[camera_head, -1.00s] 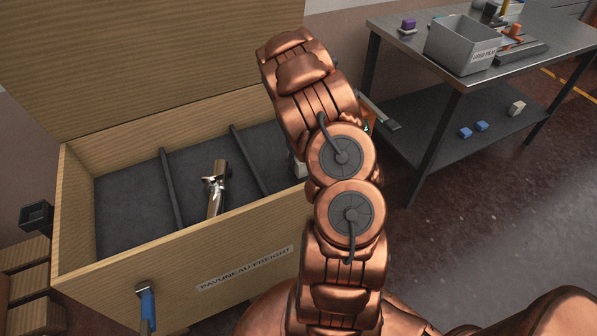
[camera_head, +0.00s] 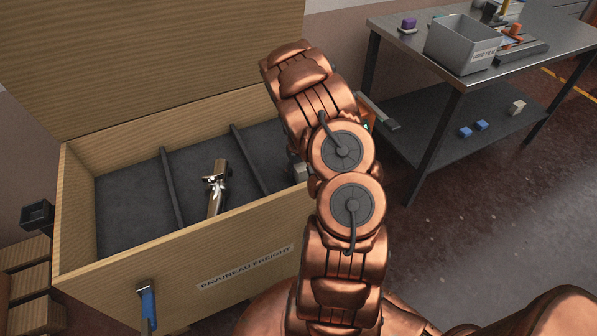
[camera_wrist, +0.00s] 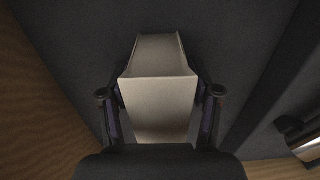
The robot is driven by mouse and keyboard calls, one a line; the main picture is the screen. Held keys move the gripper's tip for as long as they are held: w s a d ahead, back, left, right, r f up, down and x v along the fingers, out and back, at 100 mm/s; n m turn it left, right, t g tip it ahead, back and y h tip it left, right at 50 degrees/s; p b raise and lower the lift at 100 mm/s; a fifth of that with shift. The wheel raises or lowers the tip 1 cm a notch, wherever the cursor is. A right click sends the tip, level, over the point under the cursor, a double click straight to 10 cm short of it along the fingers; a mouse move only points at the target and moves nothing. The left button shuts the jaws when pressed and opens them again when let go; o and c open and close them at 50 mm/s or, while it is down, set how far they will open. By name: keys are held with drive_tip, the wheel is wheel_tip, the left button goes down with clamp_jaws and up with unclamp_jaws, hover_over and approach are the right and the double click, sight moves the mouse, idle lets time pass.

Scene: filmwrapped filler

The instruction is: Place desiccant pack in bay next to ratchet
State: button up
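The desiccant pack (camera_wrist: 160,95) is a pale box between the fingers of my gripper (camera_wrist: 160,103) in the wrist view. The fingers lie along both its sides and appear closed on it. Dark bay floor shows around it; whether it touches the floor cannot be told. In the head view my arm hides the gripper, and a small pale part of the pack (camera_head: 298,172) shows beside it in the right bay. The ratchet (camera_head: 217,188), shiny metal, lies in the middle bay. It also shows at the wrist view's lower right (camera_wrist: 306,150), across a divider.
The wooden crate (camera_head: 170,250) has dark dividers (camera_head: 171,190) and a raised lid (camera_head: 150,60). The left bay looks empty. A metal table (camera_head: 545,40) at right holds a grey bin (camera_head: 455,50). A blue-handled tool (camera_head: 147,305) is at the crate's front.

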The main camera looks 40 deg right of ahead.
drive_tip(key=shift+o, duration=0.3)
wheel_tip(320, 180, up, 11)
drive_tip(key=shift+r+b, duration=0.2)
drive_tip(key=shift+b, duration=0.2)
drive_tip(key=shift+a+r, duration=0.1)
drive_tip(key=shift+r, duration=0.35)
drive_tip(key=s+a+r+g, duration=0.1)
drive_tip(key=s+a+r, duration=0.3)
drive_tip(key=a+r, duration=0.4)
drive_tip(key=s+a+r, duration=0.4)
drive_tip(key=a+r, duration=0.2)
drive_tip(key=a, duration=0.5)
drive_tip(key=s+a+r+n, duration=0.2)
drive_tip(key=s+a, duration=0.5)
drive_tip(key=s, duration=0.2)
drive_tip(key=s+a+r+n+g, duration=0.1)
drive_tip(key=s+a+r, duration=0.1)
drive_tip(key=s+a, duration=0.5)
drive_tip(key=s, duration=0.3)
drive_tip(key=shift+a+r+n, duration=0.15)
drive_tip(key=shift+r+n, duration=0.1)
drive_tip(key=shift+n, duration=0.15)
